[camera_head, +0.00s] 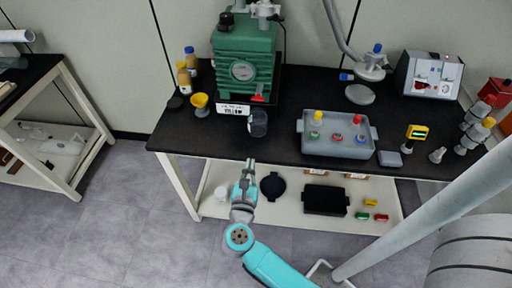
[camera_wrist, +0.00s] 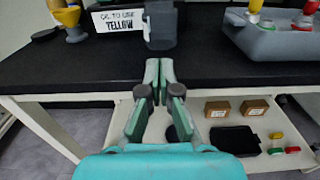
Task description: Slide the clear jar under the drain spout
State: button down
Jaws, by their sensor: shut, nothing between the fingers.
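The clear jar (camera_head: 258,124) looks dark grey and see-through. It stands upright near the front edge of the black bench, in front of the green pump. It also shows at the top of the wrist view (camera_wrist: 161,28). A red part (camera_head: 257,98) sits low on the pump's front, just above and behind the jar; the spout itself is too small to make out. My gripper (camera_head: 250,163) is shut and empty, in front of the bench edge and apart from the jar. In the wrist view its fingertips (camera_wrist: 159,64) meet just below the jar.
A yellow funnel (camera_head: 199,101) and bottles stand left. A grey tray (camera_head: 312,149) with coloured-topped items stands right. The lower shelf (camera_head: 228,205) holds several items.

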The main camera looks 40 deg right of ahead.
aim_at(256, 128)
jog(key=x, duration=1.3)
jog(key=shift+w+d, duration=0.1)
jog(key=shift+x, duration=1.15)
jog(key=shift+r, duration=0.1)
